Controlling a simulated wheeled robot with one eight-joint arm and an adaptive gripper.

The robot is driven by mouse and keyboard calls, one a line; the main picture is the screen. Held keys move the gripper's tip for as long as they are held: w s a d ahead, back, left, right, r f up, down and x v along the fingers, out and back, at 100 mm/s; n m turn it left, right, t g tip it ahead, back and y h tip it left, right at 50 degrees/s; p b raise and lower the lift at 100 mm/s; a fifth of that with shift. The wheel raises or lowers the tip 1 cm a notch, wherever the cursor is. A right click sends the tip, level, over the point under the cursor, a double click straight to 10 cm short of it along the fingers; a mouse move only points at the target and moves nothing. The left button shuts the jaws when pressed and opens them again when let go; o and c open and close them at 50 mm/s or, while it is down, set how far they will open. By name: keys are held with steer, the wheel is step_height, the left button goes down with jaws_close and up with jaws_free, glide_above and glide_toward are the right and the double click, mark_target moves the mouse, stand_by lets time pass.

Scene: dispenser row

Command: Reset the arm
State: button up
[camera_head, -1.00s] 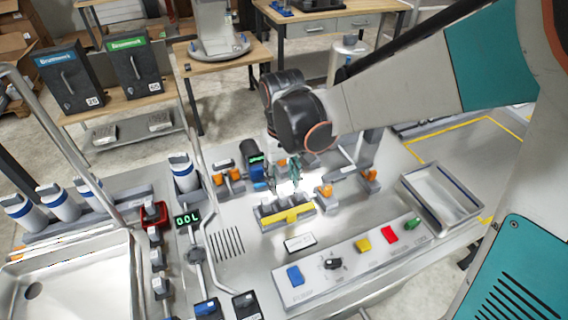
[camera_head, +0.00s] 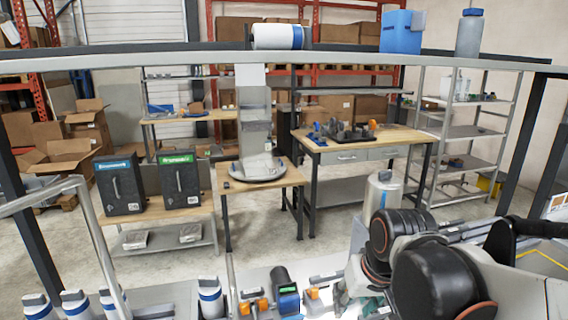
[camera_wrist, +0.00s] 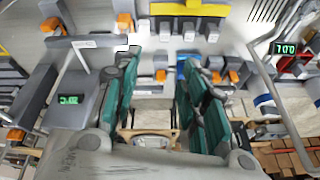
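My gripper (camera_wrist: 160,60) shows in the wrist view with its two green-padded fingers apart. Nothing is between them that I can see as held. The fingers point toward the steel worktop, with a yellow bar (camera_wrist: 188,9) on a grey holder beyond the tips. My arm (camera_head: 440,275) with its black joints shows at the lower right of the head view. Its fingers are mostly cut off or hidden there.
Orange-marked clamps (camera_wrist: 125,22) stand near the fingers in the wrist view. A device with a green display (camera_wrist: 70,99) is at left. White-and-blue canisters (camera_head: 210,298) line the bench's front left. A rail (camera_head: 160,62) crosses above, carrying a blue container (camera_head: 401,32).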

steer(key=s+d+t+h+b, duration=0.1)
steer(key=s+d+t, duration=0.2)
steer(key=s+d, duration=0.4)
steer(key=shift+s+d+r+m, duration=0.2)
steer(key=shift+s+m, duration=0.1)
steer(key=shift+s, duration=0.8)
